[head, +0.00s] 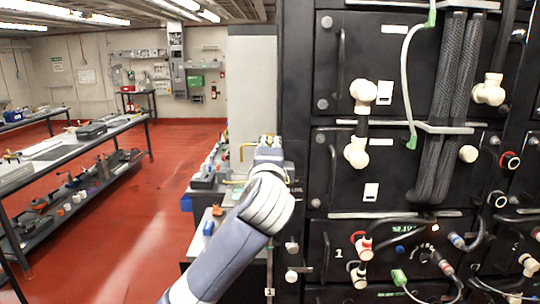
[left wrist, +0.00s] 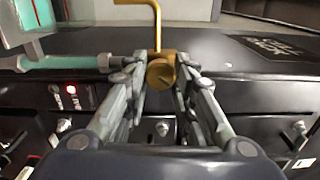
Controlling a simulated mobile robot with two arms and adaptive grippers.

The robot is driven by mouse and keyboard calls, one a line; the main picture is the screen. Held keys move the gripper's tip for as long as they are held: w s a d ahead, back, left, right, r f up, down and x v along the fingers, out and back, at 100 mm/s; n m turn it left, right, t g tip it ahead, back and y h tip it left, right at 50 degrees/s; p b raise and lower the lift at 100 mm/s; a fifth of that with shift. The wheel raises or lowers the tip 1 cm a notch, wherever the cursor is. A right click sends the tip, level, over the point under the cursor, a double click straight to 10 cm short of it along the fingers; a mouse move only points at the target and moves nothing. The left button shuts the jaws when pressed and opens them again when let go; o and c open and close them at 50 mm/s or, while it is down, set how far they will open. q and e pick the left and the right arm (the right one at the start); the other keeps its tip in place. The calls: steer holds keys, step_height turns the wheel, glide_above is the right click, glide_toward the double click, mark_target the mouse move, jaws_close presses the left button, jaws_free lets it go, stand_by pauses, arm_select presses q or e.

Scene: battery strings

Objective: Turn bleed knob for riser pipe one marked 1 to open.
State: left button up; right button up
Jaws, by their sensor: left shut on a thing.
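In the left wrist view a brass knob (left wrist: 161,73) with a bent brass rod rising from it sits between the fingers of my left gripper (left wrist: 160,85). The fingers are closed on the knob from both sides. In the head view my left gripper (head: 268,154) is at the left edge of the black rack, and the brass rod (head: 243,149) shows just left of it. The knob's body is hidden there by my gripper. I cannot read a mark on the knob. My right gripper is not in view.
The black rack (head: 320,150) with cables and pale connectors fills the right of the head view; a white "1" (head: 339,252) is on its lower panel. A bench with tools (head: 204,184) stands left of my gripper. Open red floor (head: 130,215) lies farther left.

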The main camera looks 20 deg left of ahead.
arm_select(q)
steer(key=shift+f+n+b, duration=0.25)
steer(key=shift+n+b, duration=0.2)
steer(key=shift+n, duration=1.35)
steer(key=shift+f+n+b, duration=0.2)
steer(key=shift+n+b, duration=0.2)
steer(key=shift+n, duration=1.4)
